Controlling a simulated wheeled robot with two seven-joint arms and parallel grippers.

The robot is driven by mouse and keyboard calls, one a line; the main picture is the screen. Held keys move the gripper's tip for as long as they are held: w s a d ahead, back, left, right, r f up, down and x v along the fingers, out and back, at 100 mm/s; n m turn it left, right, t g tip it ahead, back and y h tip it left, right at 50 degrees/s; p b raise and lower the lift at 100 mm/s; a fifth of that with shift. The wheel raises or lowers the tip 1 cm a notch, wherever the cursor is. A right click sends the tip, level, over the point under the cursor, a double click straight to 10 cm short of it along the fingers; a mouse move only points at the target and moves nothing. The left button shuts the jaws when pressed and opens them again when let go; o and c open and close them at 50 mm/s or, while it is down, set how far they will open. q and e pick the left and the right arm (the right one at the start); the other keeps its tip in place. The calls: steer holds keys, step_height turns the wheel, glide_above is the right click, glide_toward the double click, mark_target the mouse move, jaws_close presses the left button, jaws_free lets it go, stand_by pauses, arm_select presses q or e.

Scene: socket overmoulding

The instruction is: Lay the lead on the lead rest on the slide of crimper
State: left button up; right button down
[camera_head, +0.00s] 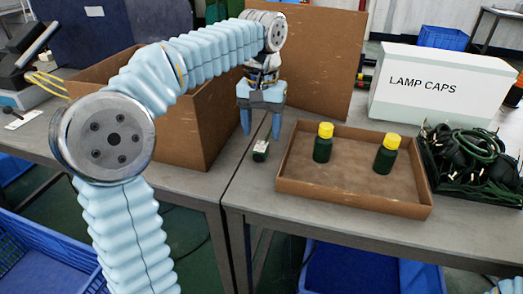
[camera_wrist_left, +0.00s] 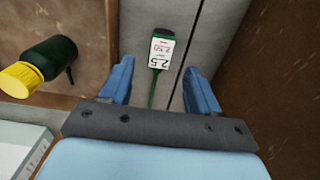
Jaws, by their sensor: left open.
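My left gripper (camera_head: 261,130) is open and points down, with nothing between its fingers. Below and just beyond its fingertips, a small dark green piece with a white label reading "2.5" (camera_head: 261,151) lies on the table. In the left wrist view the labelled piece (camera_wrist_left: 160,52) shows between and ahead of the open fingers (camera_wrist_left: 158,72), with a thin green stem or cable running toward the gripper. I cannot tell whether this is the lead. Dark green and black leads (camera_head: 465,155) lie coiled in a black tray at the right. I cannot make out the crimper's slide or lead rest.
A shallow brown tray (camera_head: 350,202) holds two green bottles with yellow caps (camera_head: 324,143) (camera_head: 387,155). A tall brown box (camera_head: 190,140) stands left of the gripper, and a brown panel (camera_head: 315,60) behind it. A white "LAMP CAPS" box (camera_head: 432,98) is at the back right.

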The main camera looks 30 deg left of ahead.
mark_target(262, 145)
arm_select(q)
step_height(262, 145, down, 5)
stand_by(0.3)
jaws_close()
